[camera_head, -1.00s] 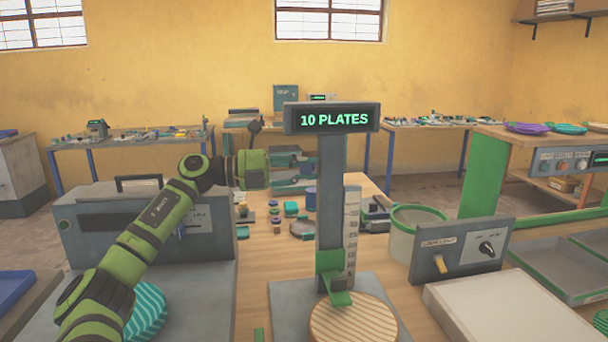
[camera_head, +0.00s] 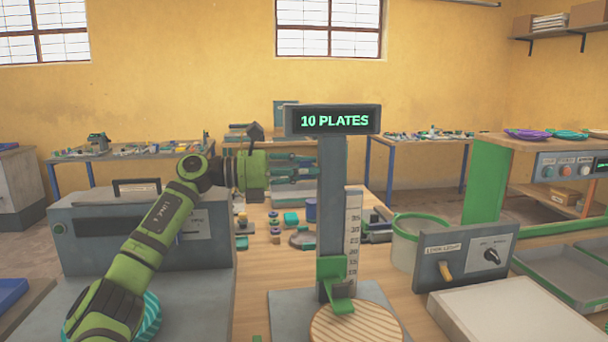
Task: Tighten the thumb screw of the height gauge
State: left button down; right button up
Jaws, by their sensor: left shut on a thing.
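The height gauge (camera_head: 332,190) stands upright in the middle, with a grey post and a display reading 10 PLATES. Its green slider (camera_head: 332,268) sits low on the post beside the pale scale (camera_head: 352,230), and its foot is just above a round striped wooden plate (camera_head: 352,326). My left gripper (camera_head: 300,166) reaches in from the left at upper post height, its fingertips at the post's left edge. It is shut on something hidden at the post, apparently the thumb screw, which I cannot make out. My right gripper is out of view.
A grey box (camera_head: 85,240) with a handle stands behind my left arm. A switch panel (camera_head: 465,252), a green-rimmed bin (camera_head: 404,248) and a pale slab (camera_head: 505,318) are at the right. Small parts lie on the bench behind the gauge.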

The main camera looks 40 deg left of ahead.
pick_arm(q)
jog(key=m+b, duration=0.1)
jog(key=m, duration=0.2)
jog(key=shift+f+m, duration=0.15)
jog(key=shift+m, duration=1.05)
jog(key=shift+m+b, duration=0.45)
jog(key=shift+m, duration=0.45)
jog(key=m, duration=0.3)
jog(key=m+b, duration=0.1)
jog(key=shift+r+m, duration=0.3)
jog(key=shift+m, duration=0.4)
jog(key=shift+s+r+m, duration=0.1)
jog(key=shift+r+m, duration=0.05)
jog(key=shift+m, duration=0.85)
jog(key=shift+m+b, duration=0.35)
jog(key=shift+m, duration=0.05)
jog(key=shift+r+m, duration=0.15)
jog(key=shift+m, duration=0.25)
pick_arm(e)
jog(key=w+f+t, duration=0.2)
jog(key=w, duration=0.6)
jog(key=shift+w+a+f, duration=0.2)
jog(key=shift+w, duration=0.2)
